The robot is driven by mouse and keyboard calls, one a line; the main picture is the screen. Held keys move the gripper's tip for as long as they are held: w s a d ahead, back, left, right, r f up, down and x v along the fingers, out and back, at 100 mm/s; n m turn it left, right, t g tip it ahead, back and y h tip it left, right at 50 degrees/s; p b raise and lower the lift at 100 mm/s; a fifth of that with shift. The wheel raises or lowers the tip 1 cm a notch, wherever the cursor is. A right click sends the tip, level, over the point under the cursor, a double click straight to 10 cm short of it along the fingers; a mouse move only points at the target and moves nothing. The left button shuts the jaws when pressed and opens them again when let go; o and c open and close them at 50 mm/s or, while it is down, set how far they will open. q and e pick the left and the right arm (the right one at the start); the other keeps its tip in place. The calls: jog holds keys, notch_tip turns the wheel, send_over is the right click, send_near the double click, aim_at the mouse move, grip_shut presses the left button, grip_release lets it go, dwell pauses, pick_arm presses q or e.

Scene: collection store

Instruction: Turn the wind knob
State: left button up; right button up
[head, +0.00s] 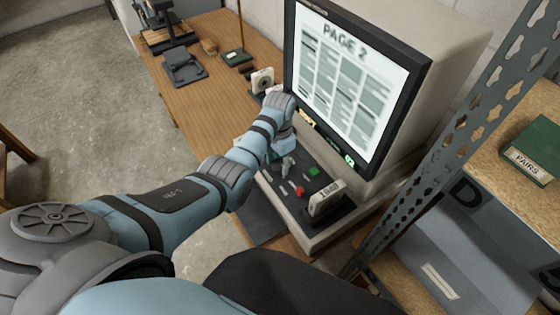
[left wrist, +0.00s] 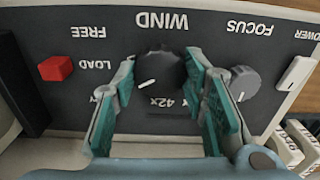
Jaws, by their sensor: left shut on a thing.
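The wind knob (left wrist: 158,76) is round and black, under the upside-down word WIND in the left wrist view. Its white pointer line slants toward the lower left of that picture. My left gripper (left wrist: 161,66) has its teal fingers on either side of the knob and is shut on it. In the head view my left gripper (head: 286,164) is at the control panel below the screen, and the knob is hidden behind it. The reader screen (head: 346,78) shows PAGE 2. My right gripper is not in view.
A grey focus knob (left wrist: 243,83) is close to the right finger. A red load button (left wrist: 55,68) and a white power switch (left wrist: 296,73) are farther out. A small labelled box (head: 326,198) stands at the panel's end. A metal shelf post (head: 455,130) rises on the right.

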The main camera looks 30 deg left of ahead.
pick_arm(q)
jog(key=shift+r+n+p, duration=0.15)
jog(key=shift+n+p, duration=0.75)
jog(key=shift+n, duration=0.2)
jog(key=n+p, duration=0.1)
jog(key=n, duration=0.1)
jog(key=shift+n, duration=0.3)
jog(key=n+p, duration=0.1)
jog(key=n, duration=0.2)
jog(key=shift+w+n+p, duration=0.1)
jog(key=shift+n+p, duration=0.35)
jog(key=shift+n, duration=1.45)
jog(key=o, duration=1.2)
jog(key=shift+c, duration=0.2)
